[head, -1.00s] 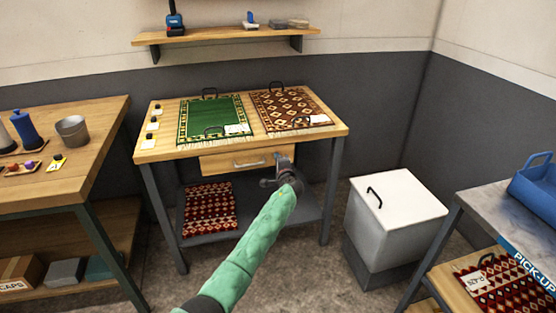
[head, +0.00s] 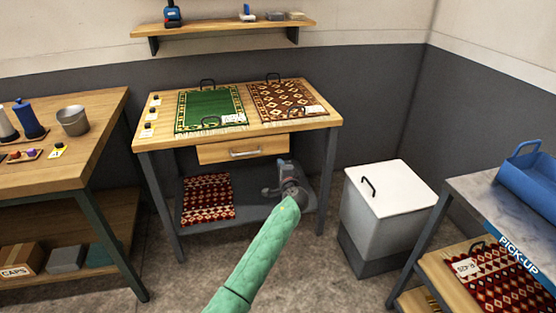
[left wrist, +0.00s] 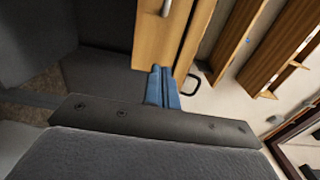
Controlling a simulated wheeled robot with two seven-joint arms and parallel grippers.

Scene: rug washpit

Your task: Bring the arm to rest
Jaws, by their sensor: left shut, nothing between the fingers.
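My left arm, in a green sleeve, reaches forward in the head view. My left gripper (head: 283,165) is in front of the table, just below the right end of the drawer (head: 215,153). It is apart from the drawer's handle. In the left wrist view its blue fingers (left wrist: 162,88) are together with nothing between them, and the wooden drawer front (left wrist: 150,35) is beyond them. My right gripper is in neither view.
The table (head: 160,142) holds a green rug (head: 210,107) and a brown patterned rug (head: 285,100). A red rug (head: 208,198) lies on its lower shelf. A white-lidded bin (head: 395,190) stands to the right, a workbench (head: 90,130) to the left. Floor is open between them.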

